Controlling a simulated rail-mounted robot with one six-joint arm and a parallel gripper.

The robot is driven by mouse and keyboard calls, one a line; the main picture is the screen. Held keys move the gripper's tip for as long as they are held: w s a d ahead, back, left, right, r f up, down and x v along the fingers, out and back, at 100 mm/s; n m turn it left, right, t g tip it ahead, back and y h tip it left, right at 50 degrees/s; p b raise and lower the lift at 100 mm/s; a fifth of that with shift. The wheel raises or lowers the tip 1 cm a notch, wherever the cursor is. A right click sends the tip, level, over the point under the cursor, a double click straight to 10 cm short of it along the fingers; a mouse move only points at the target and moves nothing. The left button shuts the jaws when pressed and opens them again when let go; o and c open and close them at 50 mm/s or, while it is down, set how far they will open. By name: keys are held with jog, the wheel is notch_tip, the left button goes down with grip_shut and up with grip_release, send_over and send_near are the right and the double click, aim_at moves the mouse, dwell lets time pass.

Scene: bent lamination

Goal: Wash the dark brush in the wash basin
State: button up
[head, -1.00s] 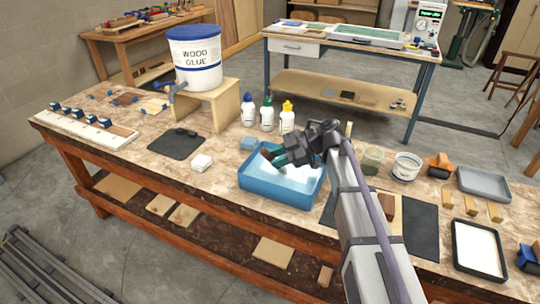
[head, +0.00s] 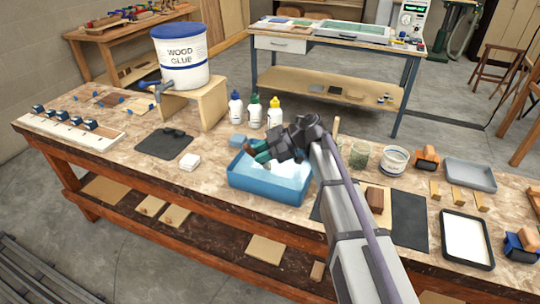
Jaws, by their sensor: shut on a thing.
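The wash basin (head: 266,188) is a blue tub with pale, whitish contents, on the front part of the marble-topped bench. My gripper (head: 262,152) is over the basin, reaching in from the right, with its tip low over the contents. It is shut on the dark brush, which is mostly hidden by the gripper and arm. I cannot tell how deep the bristles are in the contents.
Three glue bottles (head: 255,112) and a blue sponge-like block (head: 238,140) stand behind the basin. A glass jar (head: 360,156) and a white tub (head: 394,160) stand to its right. Bare bench (head: 208,190) shows at the left front.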

jog(key=shift+w+a, duration=0.25)
jog(key=shift+a, duration=0.5)
jog(key=d, duration=0.1)
jog(key=s+d, duration=0.1)
jog(key=d, duration=0.1)
jog(key=s+d, duration=0.1)
jog(key=d, duration=0.1)
jog(key=shift+d, duration=0.1)
jog(key=shift+f, duration=0.1)
jog(key=shift+w+a, duration=0.35)
jog(key=shift+a, duration=0.5)
jog(key=shift+w+a, duration=0.3)
jog(key=shift+a, duration=0.6)
jog(key=shift+w+a, duration=0.35)
jog(key=shift+a, duration=0.5)
